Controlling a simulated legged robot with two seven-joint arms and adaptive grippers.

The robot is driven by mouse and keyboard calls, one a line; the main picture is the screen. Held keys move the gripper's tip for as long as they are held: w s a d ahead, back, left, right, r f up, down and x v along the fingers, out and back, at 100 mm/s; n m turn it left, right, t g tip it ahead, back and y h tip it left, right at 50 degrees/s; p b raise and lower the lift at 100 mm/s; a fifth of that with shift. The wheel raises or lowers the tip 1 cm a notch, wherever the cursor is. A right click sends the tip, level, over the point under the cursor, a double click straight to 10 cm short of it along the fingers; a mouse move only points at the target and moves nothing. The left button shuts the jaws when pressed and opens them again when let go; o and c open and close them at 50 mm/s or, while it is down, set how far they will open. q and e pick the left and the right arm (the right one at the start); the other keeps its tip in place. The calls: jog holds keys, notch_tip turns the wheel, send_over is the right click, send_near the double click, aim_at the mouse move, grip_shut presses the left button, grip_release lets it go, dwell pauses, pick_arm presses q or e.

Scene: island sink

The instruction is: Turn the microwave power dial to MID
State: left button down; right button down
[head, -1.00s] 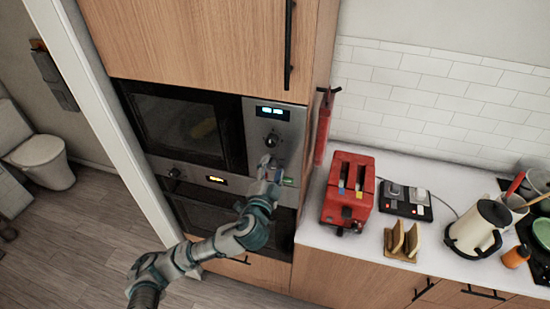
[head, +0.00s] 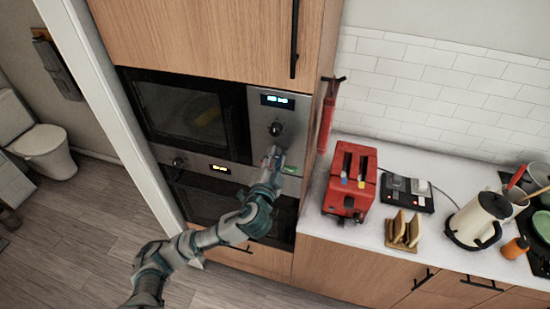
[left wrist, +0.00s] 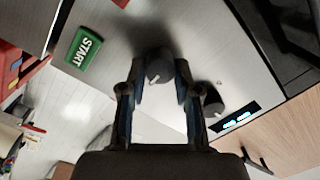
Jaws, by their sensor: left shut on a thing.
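The microwave (head: 180,112) is built into a wood cabinet, with a metal control panel (head: 292,108) on its right. An upper dial (head: 275,128) sits under the lit display (head: 277,100). My left gripper (head: 272,155) is at the panel below that dial and hides the lower dial in the head view. In the left wrist view, my left gripper (left wrist: 160,82) has its fingers on either side of the grey lower dial (left wrist: 159,66), shut on it. A pale pointer line shows on this dial. The upper dial (left wrist: 213,105) is free beside the fingers. Dial labels are not readable. My right gripper is not in view.
The green START button (head: 290,170) lies just below right of my left gripper. An oven (head: 225,200) is below the microwave. A red fire extinguisher (head: 327,112) hangs to the right, and a red toaster (head: 350,183) stands on the counter.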

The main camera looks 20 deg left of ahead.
pick_arm(q)
jog(key=shift+f, duration=0.25)
jog(key=shift+n, duration=1)
jog(key=shift+n+g, duration=0.3)
jog(key=shift+n, duration=1.4)
jog(key=shift+f, duration=0.1)
jog(key=c, duration=1)
grip_release()
jog(key=shift+o, duration=0.9)
jog(key=shift+w+a, duration=0.1)
jog(key=shift+r, duration=0.2)
jog(key=s, duration=0.7)
jog(key=shift+s, duration=0.2)
